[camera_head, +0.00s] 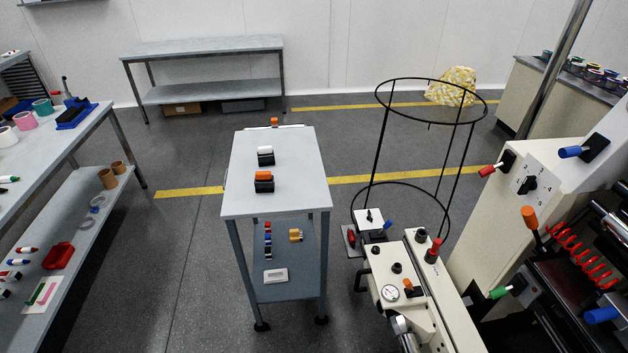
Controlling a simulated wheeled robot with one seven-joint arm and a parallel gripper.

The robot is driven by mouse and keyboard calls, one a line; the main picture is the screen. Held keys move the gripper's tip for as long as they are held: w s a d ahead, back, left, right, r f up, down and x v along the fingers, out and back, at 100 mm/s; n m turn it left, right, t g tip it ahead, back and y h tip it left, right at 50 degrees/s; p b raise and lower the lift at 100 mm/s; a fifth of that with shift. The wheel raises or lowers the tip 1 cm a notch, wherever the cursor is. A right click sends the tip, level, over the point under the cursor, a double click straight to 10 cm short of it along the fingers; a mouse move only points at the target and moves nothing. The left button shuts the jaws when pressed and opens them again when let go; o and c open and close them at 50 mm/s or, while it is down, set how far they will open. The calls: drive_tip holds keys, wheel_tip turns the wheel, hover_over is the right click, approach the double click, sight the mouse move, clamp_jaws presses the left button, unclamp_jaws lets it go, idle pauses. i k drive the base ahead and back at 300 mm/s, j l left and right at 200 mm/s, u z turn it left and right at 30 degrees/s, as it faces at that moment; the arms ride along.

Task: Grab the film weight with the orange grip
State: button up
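The film weight with the orange grip (264,185) is a black block with an orange top. It stands on the grey top of a small cart (275,203), near the middle. A similar black weight with a white grip (265,158) stands just behind it, with a small gap between them. My gripper is not in view, and nothing is seen touching either weight.
A small orange item (274,121) is at the cart's far edge. The cart's lower shelf (283,255) holds small items. A black wire hoop stand (384,140) and a cream machine (470,220) are at right. A side table (85,128) is at left. Floor left of the cart is clear.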

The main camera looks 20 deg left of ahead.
sight(264, 183)
drive_tip(key=i+j+u, duration=0.5)
drive_tip(key=i, duration=0.25)
drive_tip(key=i+j+u, duration=0.25)
drive_tip(key=i, duration=0.2)
